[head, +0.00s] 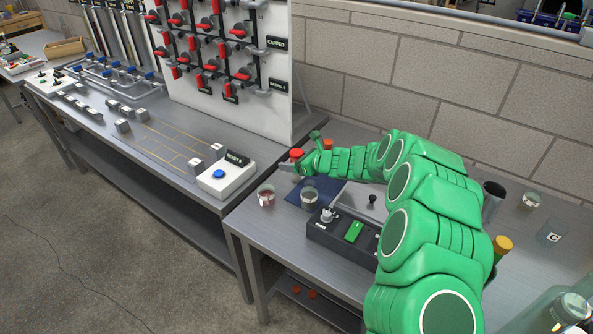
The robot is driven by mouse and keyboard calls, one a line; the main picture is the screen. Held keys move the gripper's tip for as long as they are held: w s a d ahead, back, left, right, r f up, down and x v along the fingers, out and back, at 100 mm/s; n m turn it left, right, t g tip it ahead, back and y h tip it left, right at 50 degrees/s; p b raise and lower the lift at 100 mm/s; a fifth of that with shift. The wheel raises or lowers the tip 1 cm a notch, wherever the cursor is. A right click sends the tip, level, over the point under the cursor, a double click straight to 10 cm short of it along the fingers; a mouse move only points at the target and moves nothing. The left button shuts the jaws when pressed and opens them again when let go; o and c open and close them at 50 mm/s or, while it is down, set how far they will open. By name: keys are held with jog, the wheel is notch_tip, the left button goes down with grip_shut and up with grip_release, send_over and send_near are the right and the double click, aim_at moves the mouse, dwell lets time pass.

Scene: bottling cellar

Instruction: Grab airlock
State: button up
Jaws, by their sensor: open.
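My gripper (305,160) is at the end of the green arm, over the far left part of the grey workbench. It is open. A small red-topped piece (296,154) shows right at its fingers; whether it stands between them or behind them I cannot tell. I cannot make out for certain which thing is the airlock; the pieces near the gripper are small and partly hidden by the arm. A cup with reddish contents (266,196) and a clear glass (309,197) stand below the gripper in the picture, near a dark blue mat (297,187).
A black box with a green switch (354,231) sits nearer on the bench. A dark cylinder (494,196), a small jar (531,200) and a labelled glass (551,236) stand at right. A block wall (430,75) closes the back; a valve panel (225,60) stands on the left table.

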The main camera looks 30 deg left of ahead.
jog(key=shift+a, duration=0.15)
jog(key=c, duration=1.1)
jog(key=shift+r, duration=0.7)
jog(key=shift+s+d+r, duration=1.65)
jog(key=shift+r, duration=0.3)
jog(key=shift+s+d+r, duration=1.6)
jog(key=shift+s+r, duration=0.1)
jog(key=shift+r, duration=0.2)
jog(key=shift+s+d+r, duration=1.65)
jog(key=shift+r, duration=0.3)
